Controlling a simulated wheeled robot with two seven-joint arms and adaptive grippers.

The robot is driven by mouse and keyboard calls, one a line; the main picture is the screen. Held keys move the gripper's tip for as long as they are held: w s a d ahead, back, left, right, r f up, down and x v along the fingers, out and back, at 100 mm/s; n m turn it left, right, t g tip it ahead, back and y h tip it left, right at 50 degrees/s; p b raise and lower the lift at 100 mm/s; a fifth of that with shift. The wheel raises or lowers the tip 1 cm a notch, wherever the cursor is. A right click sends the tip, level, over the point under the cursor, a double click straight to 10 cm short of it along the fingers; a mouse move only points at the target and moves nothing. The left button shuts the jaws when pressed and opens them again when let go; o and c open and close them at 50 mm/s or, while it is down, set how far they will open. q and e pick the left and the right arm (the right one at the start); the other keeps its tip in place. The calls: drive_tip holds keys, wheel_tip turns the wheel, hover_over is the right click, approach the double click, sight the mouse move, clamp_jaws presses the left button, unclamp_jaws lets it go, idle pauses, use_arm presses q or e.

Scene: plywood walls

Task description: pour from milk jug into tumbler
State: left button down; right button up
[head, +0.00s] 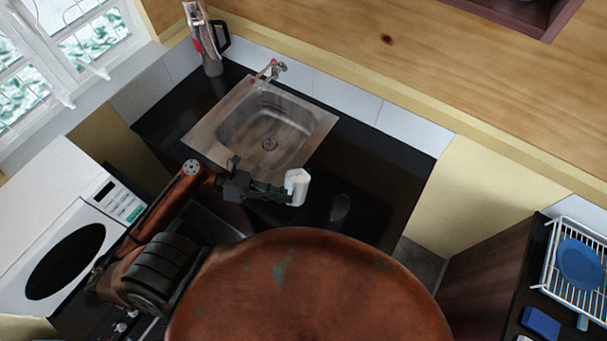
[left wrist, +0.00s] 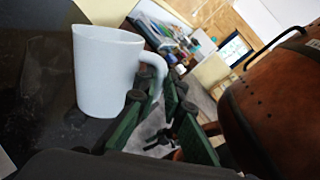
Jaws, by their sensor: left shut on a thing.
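The white milk jug (head: 297,187) is over the black counter, in front of the sink. My left gripper (head: 284,193) is shut on it. In the left wrist view the jug (left wrist: 104,72) looks upright, with its handle between the green-padded fingers (left wrist: 150,92). I cannot tell whether its base touches the counter. The tumbler (head: 340,208) is a dark, see-through glass standing on the counter a little right of the jug, apart from it. A faint glass shape, likely the tumbler, shows left of the jug in the left wrist view (left wrist: 45,68). My right gripper is out of view.
A steel sink (head: 265,135) with a tap (head: 270,68) lies behind the jug. A tall jug-like container (head: 208,45) stands at the back left corner. A white microwave (head: 75,240) is at left. A dish rack (head: 580,262) is at far right. The counter right of the tumbler is clear.

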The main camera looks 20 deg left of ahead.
sight(286, 186)
use_arm(q)
drive_tip(key=shift+w+r, duration=0.4)
drive_tip(key=shift+w, duration=0.05)
idle(0.5)
drive_tip(key=shift+r+n, duration=0.15)
drive_tip(key=shift+n, duration=0.15)
drive_tip(key=shift+w, duration=0.2)
drive_tip(key=shift+a+r, duration=0.1)
drive_tip(key=shift+r, duration=0.05)
drive_tip(key=shift+w+r+n, duration=0.15)
drive_tip(key=shift+w+n, duration=0.1)
drive_tip(key=shift+n, duration=0.05)
drive_tip(key=shift+r, duration=0.15)
drive_tip(key=shift+w, duration=0.15)
drive_tip(key=shift+r+n, duration=0.15)
drive_tip(key=shift+n, duration=0.15)
drive_tip(key=shift+w+g, duration=0.1)
drive_tip(key=shift+g, duration=0.3)
